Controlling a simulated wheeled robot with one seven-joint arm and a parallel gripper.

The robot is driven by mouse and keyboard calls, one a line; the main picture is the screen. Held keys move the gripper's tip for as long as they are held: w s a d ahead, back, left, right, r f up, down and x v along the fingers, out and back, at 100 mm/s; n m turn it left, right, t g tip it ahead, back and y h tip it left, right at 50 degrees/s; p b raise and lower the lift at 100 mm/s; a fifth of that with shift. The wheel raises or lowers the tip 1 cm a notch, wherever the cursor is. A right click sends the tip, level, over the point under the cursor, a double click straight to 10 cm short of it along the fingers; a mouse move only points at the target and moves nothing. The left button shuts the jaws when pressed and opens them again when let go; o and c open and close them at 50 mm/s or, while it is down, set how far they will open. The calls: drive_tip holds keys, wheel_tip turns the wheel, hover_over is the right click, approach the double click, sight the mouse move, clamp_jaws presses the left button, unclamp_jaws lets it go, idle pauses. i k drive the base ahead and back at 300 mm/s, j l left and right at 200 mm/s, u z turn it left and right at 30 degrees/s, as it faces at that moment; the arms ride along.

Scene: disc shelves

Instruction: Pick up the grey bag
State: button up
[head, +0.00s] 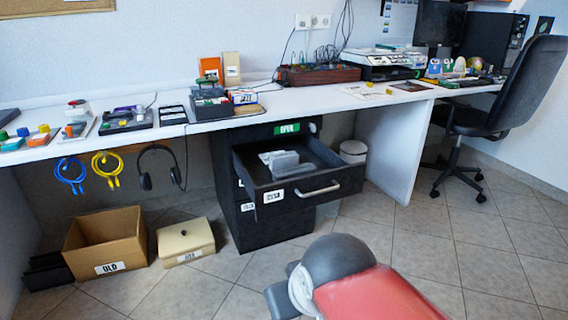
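A light grey item (284,163), which looks like the grey bag, lies in the open top drawer (318,190) of the black cabinet under the desk. It rests toward the left and back of the drawer. It is small here, and its exact shape is hard to make out. Part of my arm, with a grey rounded joint and a red link, shows at the bottom centre, apart from the drawer. My gripper's fingers do not show.
The drawer juts out with a metal handle (318,190). A cardboard box (107,243) and a beige box (186,241) stand on the tiled floor at left. The white desk (360,99) runs above. An office chair (500,100) stands at right.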

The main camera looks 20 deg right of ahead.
sight(279, 161)
drive_tip(key=i+z, duration=0.7)
drive_tip(key=i, duration=0.25)
drive_tip(key=i+j+z, duration=0.2)
drive_tip(key=i+z, duration=0.15)
drive_tip(key=i, duration=0.15)
